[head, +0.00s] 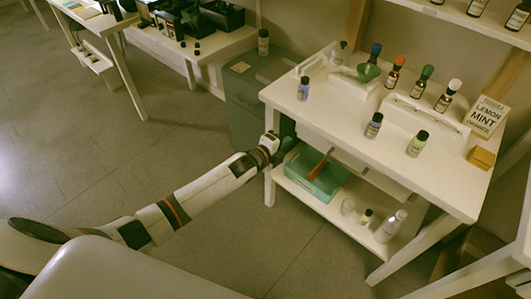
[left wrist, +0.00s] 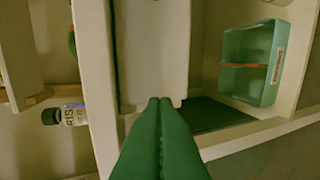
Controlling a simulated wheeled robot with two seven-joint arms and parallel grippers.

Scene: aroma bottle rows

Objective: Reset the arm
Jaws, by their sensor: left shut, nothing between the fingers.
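My left arm reaches in from the left, and its gripper (head: 288,143) is at the left front edge of the white table (head: 335,113), low beside the table top. The left wrist view shows its two green fingers (left wrist: 160,102) pressed together with nothing between them. The fingertips are in front of a pale panel (left wrist: 150,45) beneath or beside the table's edge; I cannot tell whether they touch it. My right gripper is in neither view.
Several small bottles, one a blue-labelled bottle (head: 303,88), stand on the table near a rack (head: 425,118) and a sign (head: 487,117). Open floor (head: 240,245) lies in front.

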